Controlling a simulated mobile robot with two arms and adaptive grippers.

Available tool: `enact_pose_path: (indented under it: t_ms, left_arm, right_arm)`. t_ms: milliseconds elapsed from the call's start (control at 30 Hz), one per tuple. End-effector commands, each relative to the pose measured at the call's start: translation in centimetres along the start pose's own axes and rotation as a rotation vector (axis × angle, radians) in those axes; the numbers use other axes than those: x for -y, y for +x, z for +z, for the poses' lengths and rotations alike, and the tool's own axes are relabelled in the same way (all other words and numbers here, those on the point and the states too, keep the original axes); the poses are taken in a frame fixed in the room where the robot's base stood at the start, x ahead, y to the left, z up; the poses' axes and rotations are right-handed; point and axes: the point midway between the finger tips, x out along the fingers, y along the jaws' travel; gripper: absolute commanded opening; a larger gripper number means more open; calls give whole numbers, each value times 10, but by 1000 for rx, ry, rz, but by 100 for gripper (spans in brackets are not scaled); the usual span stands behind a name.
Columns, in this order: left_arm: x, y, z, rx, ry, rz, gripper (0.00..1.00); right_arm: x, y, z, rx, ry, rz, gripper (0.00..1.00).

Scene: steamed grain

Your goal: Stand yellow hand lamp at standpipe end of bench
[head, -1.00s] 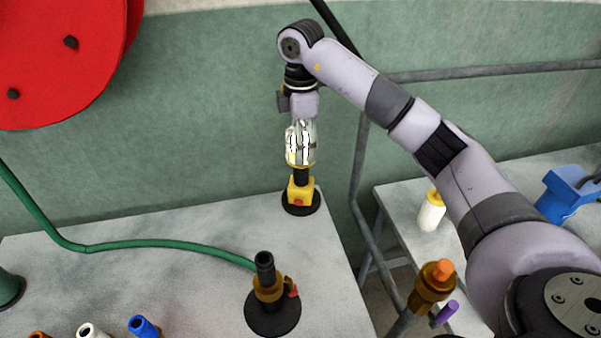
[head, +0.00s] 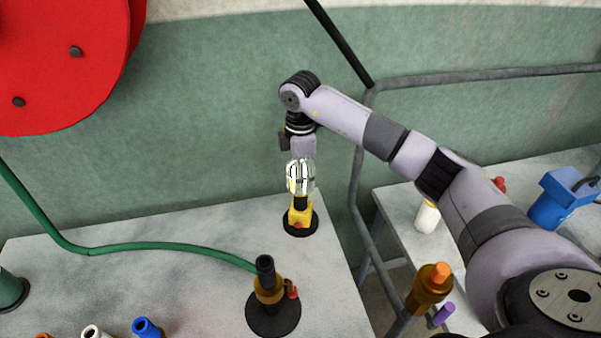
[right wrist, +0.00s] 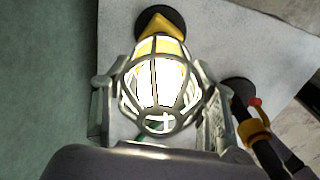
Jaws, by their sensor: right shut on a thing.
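The yellow hand lamp (head: 300,214) is upright over the far right corner of the bench (head: 190,230), with a lit caged bulb on top and a dark round base. My right gripper (head: 301,173) points down and is shut on the lamp's cage. The right wrist view shows the lit cage (right wrist: 158,88) between the fingers of my right gripper (right wrist: 158,100). I cannot tell whether the base touches the bench. My left gripper is out of view.
A brass and black nozzle (head: 266,285) on a black disc stands in front of the lamp. A green hose (head: 150,246) crosses the bench. Blue and white fittings lie at the front. A second bench (head: 395,205) holds a white bottle (head: 427,216) and a blue tool (head: 560,195).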

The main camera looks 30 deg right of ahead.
Motion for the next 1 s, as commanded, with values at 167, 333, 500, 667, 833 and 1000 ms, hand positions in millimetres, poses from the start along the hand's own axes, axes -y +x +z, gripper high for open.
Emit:
enact_pose_path:
  t_ms: [167,333,500,667,833,1000]
  left_arm:
    - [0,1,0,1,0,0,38]
    - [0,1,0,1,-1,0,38]
    - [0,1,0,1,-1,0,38]
    - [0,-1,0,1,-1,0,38]
    - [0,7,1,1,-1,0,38]
    - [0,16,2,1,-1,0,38]
  right_arm:
    - [0,1,0,0,0,-1,62]
    - [0,1,0,0,0,0,74]
    - [0,1,0,0,0,0,74]
    - [0,-2,0,0,0,0,74]
    - [-1,-19,0,-2,1,4,74]
    - [-1,-56,-1,-3,-1,6,74]
